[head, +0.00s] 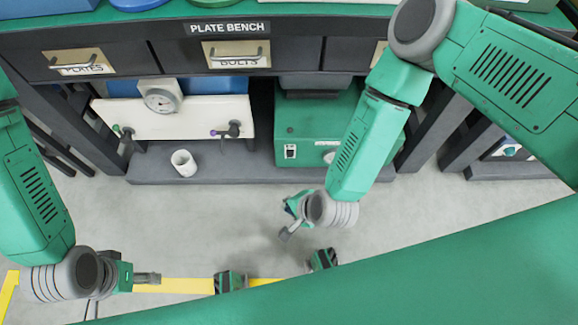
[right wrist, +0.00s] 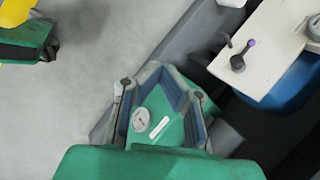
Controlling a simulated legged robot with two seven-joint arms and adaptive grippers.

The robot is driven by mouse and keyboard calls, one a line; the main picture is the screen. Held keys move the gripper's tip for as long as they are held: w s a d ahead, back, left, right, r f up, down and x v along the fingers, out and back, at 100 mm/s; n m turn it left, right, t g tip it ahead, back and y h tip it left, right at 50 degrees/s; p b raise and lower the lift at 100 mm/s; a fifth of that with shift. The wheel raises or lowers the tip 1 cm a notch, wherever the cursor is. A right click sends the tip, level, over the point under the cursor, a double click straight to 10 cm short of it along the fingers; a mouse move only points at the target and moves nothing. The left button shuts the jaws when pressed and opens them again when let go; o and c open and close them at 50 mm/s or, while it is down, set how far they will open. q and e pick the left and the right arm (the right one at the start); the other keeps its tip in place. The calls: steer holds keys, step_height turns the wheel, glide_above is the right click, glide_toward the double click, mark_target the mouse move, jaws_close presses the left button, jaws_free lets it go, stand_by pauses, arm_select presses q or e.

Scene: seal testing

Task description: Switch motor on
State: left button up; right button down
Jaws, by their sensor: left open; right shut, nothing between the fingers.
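A green box (head: 310,122), which looks like the motor housing, sits on the low dark shelf under the bench. My left gripper (head: 148,278) is open and empty at the lower left, far from the box.
A pale panel (head: 180,120) with a gauge (head: 160,101) and knobs (head: 234,129) stands left of the box. A white cup (head: 184,163) is on the shelf (head: 230,170). Bench drawers (head: 110,62) overhang it. My right arm covers the box's right side. The grey floor in front is open.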

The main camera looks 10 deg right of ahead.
steer(key=w+a+f+m+t+h+b, duration=0.1)
steer(key=w+a+f+m+t+b, duration=0.25)
steer(key=w+f+m, duration=0.65)
arm_select(q)
step_height(320, 180, down, 8)
steer(key=b, duration=0.3)
steer(key=shift+d, duration=0.2)
arm_select(e)
steer(key=w+d+f+m+h, duration=0.4)
steer(key=w+d+f+m, duration=0.2)
steer(key=m, duration=0.9)
steer(key=shift+d+f+h, duration=0.15)
steer(key=shift+d+h, duration=0.25)
steer(key=shift+d, duration=0.6)
arm_select(q)
steer(key=shift+w+f+b, duration=0.1)
steer(key=shift+f+b, duration=0.1)
steer(key=shift+b, duration=0.1)
arm_select(e)
steer(key=shift+f, duration=0.15)
